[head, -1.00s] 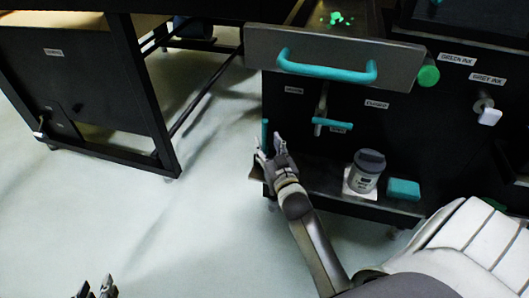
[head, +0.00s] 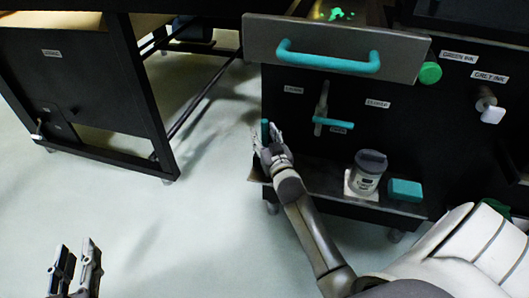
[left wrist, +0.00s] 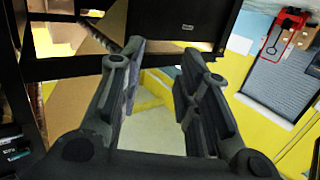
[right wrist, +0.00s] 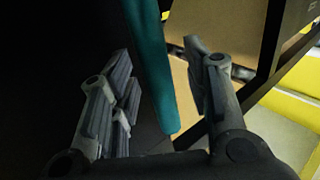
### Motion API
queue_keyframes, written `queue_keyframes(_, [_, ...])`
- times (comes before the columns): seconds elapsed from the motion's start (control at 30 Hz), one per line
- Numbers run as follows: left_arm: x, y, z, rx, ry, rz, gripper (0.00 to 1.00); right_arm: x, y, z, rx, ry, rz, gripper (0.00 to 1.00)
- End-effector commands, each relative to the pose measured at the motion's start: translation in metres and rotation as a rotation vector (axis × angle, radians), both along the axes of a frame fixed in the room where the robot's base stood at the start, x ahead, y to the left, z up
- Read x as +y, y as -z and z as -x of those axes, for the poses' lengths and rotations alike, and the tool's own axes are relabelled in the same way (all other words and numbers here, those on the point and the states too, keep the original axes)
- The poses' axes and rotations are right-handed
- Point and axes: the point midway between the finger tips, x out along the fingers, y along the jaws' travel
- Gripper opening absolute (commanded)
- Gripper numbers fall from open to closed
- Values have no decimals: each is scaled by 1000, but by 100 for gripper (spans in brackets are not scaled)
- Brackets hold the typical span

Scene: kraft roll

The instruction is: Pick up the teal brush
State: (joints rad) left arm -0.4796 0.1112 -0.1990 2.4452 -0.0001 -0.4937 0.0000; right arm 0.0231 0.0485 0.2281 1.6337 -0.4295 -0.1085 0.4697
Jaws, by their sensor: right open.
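The teal brush (head: 265,129) stands upright at the left end of the black cabinet's low shelf, partly hidden by my right gripper. In the right wrist view its long teal handle (right wrist: 150,65) runs down between the two fingers. My right gripper (head: 267,140) is open around the handle; I cannot tell whether a finger touches it. It also shows in the right wrist view (right wrist: 160,75). My left gripper (head: 76,258) is open and empty at the lower left, over the pale floor. It also shows in the left wrist view (left wrist: 157,65).
Above are a teal lever (head: 333,122) and a drawer with a teal handle (head: 328,60). A black table (head: 85,100) stands left. The floor between is free.

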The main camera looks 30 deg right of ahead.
Motion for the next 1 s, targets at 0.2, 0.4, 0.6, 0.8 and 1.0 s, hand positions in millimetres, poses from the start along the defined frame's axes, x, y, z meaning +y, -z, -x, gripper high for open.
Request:
queue_keyframes(0.2, [0,0,0,1,0,0,31,0,0,0,0,0,0,20])
queue_keyframes(0.4, [0,0,0,2,0,0,31,0,0,0,0,0,0,0])
queue_keyframes(0.6, [0,0,0,2,0,0,31,0,-1,0,-1,0,0,0])
queue_keyframes(0.8, [0,3,1,20,-1,-5,31,0,-4,0,-2,0,1,0])
queue_keyframes(1.0, [6,22,6,124,-8,-32,31,0,-14,0,-1,1,2,0])
